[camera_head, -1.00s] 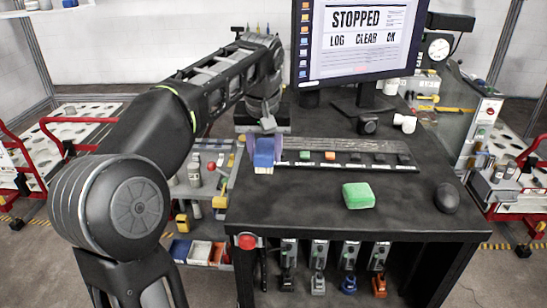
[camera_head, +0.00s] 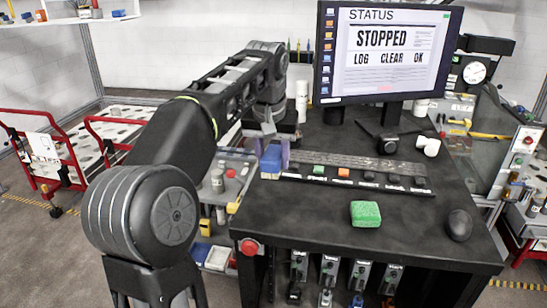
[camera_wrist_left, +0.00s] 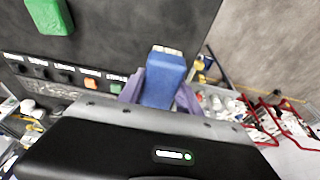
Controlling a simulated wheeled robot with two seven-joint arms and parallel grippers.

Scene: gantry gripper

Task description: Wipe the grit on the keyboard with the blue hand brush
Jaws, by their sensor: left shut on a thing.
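My left gripper (camera_head: 272,160) is shut on the blue hand brush (camera_head: 270,157), at the left end of the keyboard. In the left wrist view the brush (camera_wrist_left: 163,78) sits between the purple fingers, its pale bristle end pointing away from my wrist. I cannot tell whether the bristles touch the desk. The keyboard (camera_head: 365,163) is a long dark strip on the desk, with a front row of labelled keys, one green and one orange. Grey speckles, apparently grit, show along it. In the left wrist view, my gripper body hides part of the keyboard (camera_wrist_left: 65,93). My right gripper is out of view.
A green block (camera_head: 365,214) and a dark mouse (camera_head: 458,225) lie on the desk (camera_head: 310,213) in front of the keyboard. The monitor (camera_head: 388,55) stands behind, near a white cup (camera_head: 431,147). A red button (camera_head: 249,247) is on the desk's front left corner.

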